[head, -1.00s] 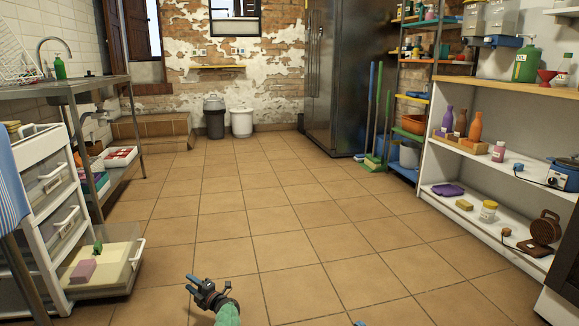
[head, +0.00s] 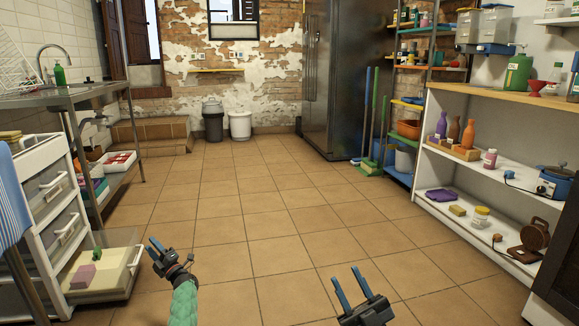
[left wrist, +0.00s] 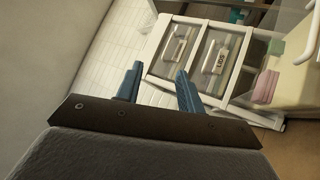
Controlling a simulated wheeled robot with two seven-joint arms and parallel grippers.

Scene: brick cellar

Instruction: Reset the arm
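My left gripper (head: 157,250) shows at the lower left of the head view, on a green-sleeved arm, above the tiled floor and to the right of the open bottom drawer. Its two blue fingers also show in the left wrist view (left wrist: 155,88), spread apart with nothing between them. My right gripper (head: 351,283) is at the bottom of the head view, right of centre. Its two blue fingers point up and away, apart and empty. Most of the right arm is out of view.
A white drawer unit (head: 42,195) stands at the left. Its open bottom drawer (head: 112,268) juts out, holding a pink block (head: 82,276) and a green item. A white shelf unit (head: 470,180) stands at the right. The tiled floor (head: 240,210) between them is clear.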

